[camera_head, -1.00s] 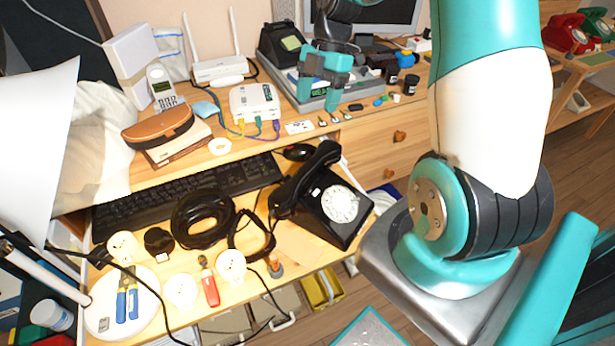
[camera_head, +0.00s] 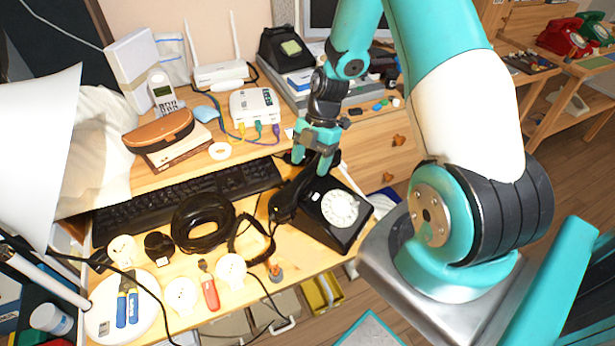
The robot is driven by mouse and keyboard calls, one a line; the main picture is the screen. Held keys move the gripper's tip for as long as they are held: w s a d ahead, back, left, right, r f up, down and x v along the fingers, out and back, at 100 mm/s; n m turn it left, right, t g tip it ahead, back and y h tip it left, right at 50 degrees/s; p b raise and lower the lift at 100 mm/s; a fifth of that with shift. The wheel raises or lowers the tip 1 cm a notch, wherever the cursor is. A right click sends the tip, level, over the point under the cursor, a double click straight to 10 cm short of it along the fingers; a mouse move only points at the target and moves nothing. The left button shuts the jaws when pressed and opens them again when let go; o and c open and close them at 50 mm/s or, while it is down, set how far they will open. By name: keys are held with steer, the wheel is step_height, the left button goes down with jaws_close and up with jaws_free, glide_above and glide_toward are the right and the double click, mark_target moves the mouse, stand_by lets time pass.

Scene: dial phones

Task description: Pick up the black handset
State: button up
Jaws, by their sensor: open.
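The black handset (camera_head: 290,197) lies across the left side of a black dial phone (camera_head: 352,232) with a white dial, on the lower desk surface. Its near end shows at the left of the phone; its far end is hidden behind my gripper. My gripper (camera_head: 312,168) is open and points down over the far part of the handset. Its fingers appear close to the handset, but I cannot tell if they touch it. The coiled black cord (camera_head: 252,240) lies left of the phone.
A black keyboard (camera_head: 190,196) and a coil of black cable (camera_head: 203,222) lie left of the phone. A white router (camera_head: 255,108) stands on the raised shelf behind. Wall sockets and a red-handled screwdriver (camera_head: 210,290) lie in front. The desk's right edge is near the phone.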

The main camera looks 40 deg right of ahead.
mark_target(309, 170)
steer(key=shift+x, duration=1.95)
steer(key=shift+s, duration=0.15)
